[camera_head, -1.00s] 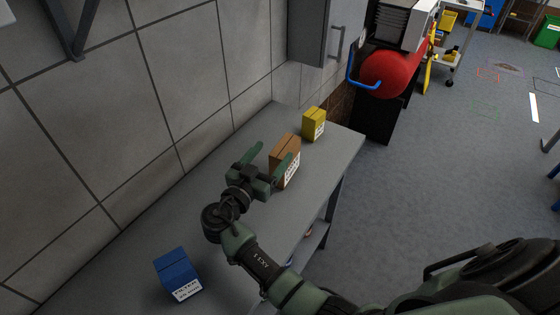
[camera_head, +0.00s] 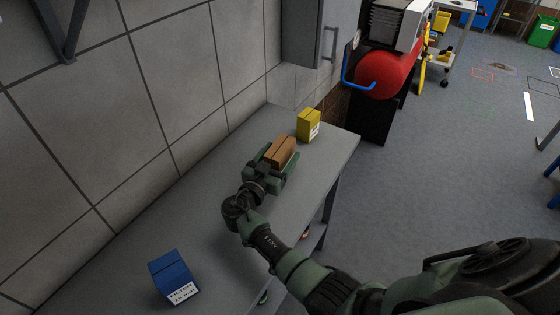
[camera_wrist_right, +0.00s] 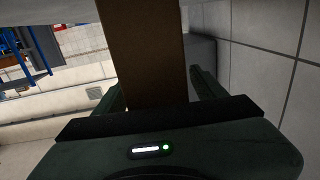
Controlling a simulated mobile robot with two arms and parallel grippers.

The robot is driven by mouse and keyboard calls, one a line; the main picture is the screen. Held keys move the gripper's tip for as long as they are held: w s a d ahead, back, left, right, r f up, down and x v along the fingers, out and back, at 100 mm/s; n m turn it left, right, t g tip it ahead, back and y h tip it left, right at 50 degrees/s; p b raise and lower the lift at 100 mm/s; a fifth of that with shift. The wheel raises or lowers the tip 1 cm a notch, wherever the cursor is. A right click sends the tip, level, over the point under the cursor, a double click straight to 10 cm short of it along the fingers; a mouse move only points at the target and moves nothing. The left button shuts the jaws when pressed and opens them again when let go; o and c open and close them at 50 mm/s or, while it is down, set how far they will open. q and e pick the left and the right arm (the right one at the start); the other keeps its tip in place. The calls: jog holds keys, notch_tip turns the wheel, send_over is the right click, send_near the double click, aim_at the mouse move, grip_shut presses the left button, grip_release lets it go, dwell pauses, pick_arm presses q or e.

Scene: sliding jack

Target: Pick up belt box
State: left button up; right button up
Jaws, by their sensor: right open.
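A brown box (camera_head: 281,150), which I take to be the belt box, stands on the grey bench (camera_head: 215,188). Its label does not show now. My right gripper (camera_head: 278,160) is at the brown box, with its jaws open and one finger on each side of it. In the right wrist view the brown box (camera_wrist_right: 145,55) stands between the two fingers, with a visible gap by the right finger (camera_wrist_right: 205,85). Its lower part is hidden by the gripper. My left gripper is not in view.
A yellow box (camera_head: 309,125) stands just beyond the brown one. A blue box labelled FILTER (camera_head: 173,275) stands at the near end of the bench. The tiled wall (camera_head: 170,90) runs along the bench's left side. A grey cabinet (camera_head: 305,35) hangs above its far end.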

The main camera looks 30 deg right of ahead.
jog(key=c, duration=1.5)
grip_shut()
jog(key=shift+r, duration=0.1)
